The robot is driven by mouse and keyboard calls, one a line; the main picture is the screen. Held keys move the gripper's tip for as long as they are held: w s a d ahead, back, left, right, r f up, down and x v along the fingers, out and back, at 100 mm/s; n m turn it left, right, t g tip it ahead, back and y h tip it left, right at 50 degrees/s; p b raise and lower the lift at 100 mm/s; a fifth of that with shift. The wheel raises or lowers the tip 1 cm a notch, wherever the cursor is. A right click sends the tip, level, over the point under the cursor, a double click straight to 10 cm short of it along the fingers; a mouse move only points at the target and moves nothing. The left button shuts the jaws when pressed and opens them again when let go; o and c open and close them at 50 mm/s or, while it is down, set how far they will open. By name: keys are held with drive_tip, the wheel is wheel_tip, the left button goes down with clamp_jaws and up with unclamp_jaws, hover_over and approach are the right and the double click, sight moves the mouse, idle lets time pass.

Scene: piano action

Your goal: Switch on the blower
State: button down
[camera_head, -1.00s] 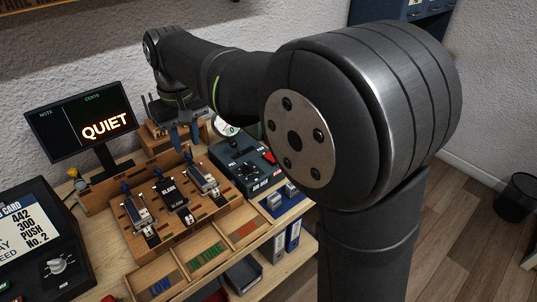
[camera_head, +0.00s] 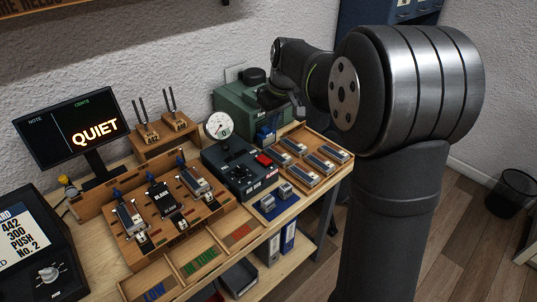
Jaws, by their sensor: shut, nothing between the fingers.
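A green metal box (camera_head: 232,108), which looks like the blower, stands at the back right of the bench against the wall, with a dark round part on top. Its front is partly hidden by my arm, and I cannot make out a switch on it. My gripper (camera_head: 270,99) is small and dark in the view, in front of the green box's right part. It is shut and empty. I cannot tell whether it touches the box. A dark control box (camera_head: 235,170) with a red switch (camera_head: 264,160) and a round gauge (camera_head: 218,125) stands nearer.
A wooden tray (camera_head: 345,157) of metal reed blocks lies right of the control box. A wooden rack (camera_head: 110,215) with reed blocks, tuning forks (camera_head: 143,108) on a stand and a screen reading QUIET (camera_head: 70,130) stand left. Sorting bins (camera_head: 185,290) line the front.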

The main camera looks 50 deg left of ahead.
drive_tip(key=shift+f, duration=0.1)
approach(267, 161)
drive_tip(key=x, duration=0.5)
drive_tip(key=shift+a+f, duration=0.2)
drive_tip(key=shift+a, duration=0.15)
drive_tip(key=shift+f, duration=0.6)
drive_tip(key=shift+d+f, duration=0.2)
drive_tip(key=shift+f, duration=0.15)
drive_tip(key=shift+a+r, duration=0.1)
drive_tip(key=shift+a, duration=0.05)
drive_tip(key=shift+a+r, duration=0.3)
drive_tip(key=shift+a, duration=0.25)
drive_tip(key=shift+r, duration=0.1)
